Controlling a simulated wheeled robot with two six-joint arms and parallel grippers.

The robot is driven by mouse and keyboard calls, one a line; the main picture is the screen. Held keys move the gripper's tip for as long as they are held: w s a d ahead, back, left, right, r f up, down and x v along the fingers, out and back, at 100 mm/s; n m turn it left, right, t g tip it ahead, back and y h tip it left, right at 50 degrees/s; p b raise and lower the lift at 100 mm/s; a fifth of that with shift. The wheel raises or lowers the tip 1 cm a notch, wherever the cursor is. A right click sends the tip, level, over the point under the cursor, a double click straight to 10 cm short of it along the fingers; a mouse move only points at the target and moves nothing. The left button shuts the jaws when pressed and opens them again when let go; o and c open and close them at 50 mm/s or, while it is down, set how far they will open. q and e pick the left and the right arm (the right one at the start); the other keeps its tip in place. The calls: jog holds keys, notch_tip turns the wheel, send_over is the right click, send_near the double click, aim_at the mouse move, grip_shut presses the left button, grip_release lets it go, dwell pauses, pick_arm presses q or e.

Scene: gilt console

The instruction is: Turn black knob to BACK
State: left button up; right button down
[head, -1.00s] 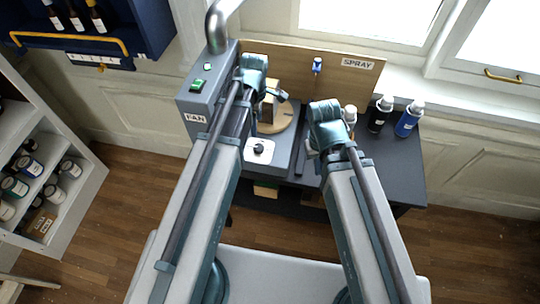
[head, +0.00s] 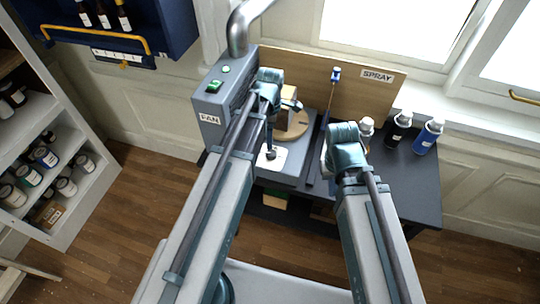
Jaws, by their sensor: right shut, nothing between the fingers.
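The black knob (head: 270,154) sits on a small white plate (head: 279,163) at the front left of the grey console top. Any label wording around the knob is too small to read. My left arm passes just left of the knob. My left gripper (head: 291,98) is beyond it, near a round wooden disc, and its fingers are too unclear to judge. My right gripper (head: 327,163) is shut and empty, to the right of the knob and apart from it. My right wrist partly hides it.
The grey FAN box (head: 211,118) with a green switch (head: 214,87) and metal duct stands left. The wooden disc (head: 297,128) lies behind the knob. A wooden SPRAY board (head: 362,100) stands at the back. Several bottles, including a blue one (head: 428,137), stand right.

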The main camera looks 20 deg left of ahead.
aim_at(270, 153)
pick_arm(q)
notch_tip(270, 153, down, 9)
jog(key=b, duration=0.8)
jog(key=shift+f, duration=0.15)
grip_shut()
